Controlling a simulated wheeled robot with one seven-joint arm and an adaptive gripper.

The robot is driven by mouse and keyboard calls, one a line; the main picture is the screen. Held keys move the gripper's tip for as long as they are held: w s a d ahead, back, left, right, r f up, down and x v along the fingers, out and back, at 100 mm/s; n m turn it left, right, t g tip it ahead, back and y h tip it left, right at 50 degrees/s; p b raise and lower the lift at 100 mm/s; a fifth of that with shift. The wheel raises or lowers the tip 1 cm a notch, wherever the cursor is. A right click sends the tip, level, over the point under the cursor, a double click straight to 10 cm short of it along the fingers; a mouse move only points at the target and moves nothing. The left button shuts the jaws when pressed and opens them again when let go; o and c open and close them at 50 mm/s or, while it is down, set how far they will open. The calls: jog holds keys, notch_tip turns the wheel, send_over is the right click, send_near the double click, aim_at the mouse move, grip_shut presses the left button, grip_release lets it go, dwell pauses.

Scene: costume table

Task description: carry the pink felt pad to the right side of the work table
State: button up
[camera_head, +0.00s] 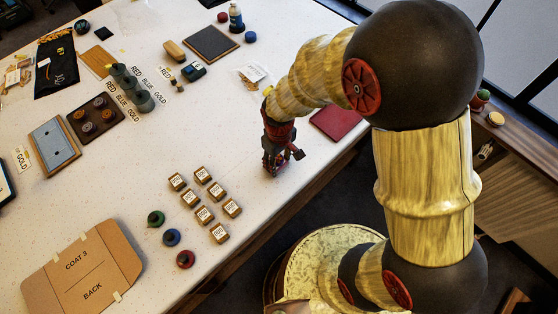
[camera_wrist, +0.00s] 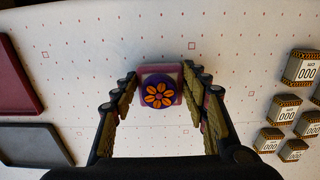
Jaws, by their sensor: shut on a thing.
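My gripper (camera_head: 276,166) points down over the white work table (camera_head: 110,195), near its right edge. In the wrist view my gripper (camera_wrist: 160,88) has its fingers on either side of the pink felt pad (camera_wrist: 159,70) and is shut on it. A purple disc with an orange flower (camera_wrist: 158,93) lies on the pad and covers most of it. In the head view I cannot make out the pad, which the gripper hides. I cannot tell whether the pad touches the table.
Several small labelled boxes (camera_head: 204,215) stand nearby, with green, blue and red knobs (camera_head: 172,237) beside them. A dark red tray (camera_head: 335,119) lies at the right edge, behind my arm. A cardboard coat panel (camera_head: 83,270) lies at front left.

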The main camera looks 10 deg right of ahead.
jog(key=shift+f, duration=0.2)
jog(key=o, duration=1.1)
jog(key=shift+c, duration=0.2)
jog(key=shift+o, duration=0.6)
jog(key=shift+r, duration=0.2)
jog(key=s+d+r+m+t+p, duration=0.1)
jog(key=s+d+r+m, duration=0.15)
jog(key=r, duration=0.95)
jog(key=s+d+r+m+t+p, duration=0.15)
jog(key=d+r, duration=0.25)
jog(key=r, duration=0.8)
jog(key=s+d+r+m+t, duration=0.2)
jog(key=s+d+r+t, duration=0.1)
jog(key=s+d+r, duration=0.2)
notch_tip(320, 180, up, 3)
jog(key=s, duration=0.2)
jog(key=shift+s+r+m+b, duration=0.15)
jog(key=shift+s+m+b, duration=0.15)
jog(key=shift+m, duration=0.1)
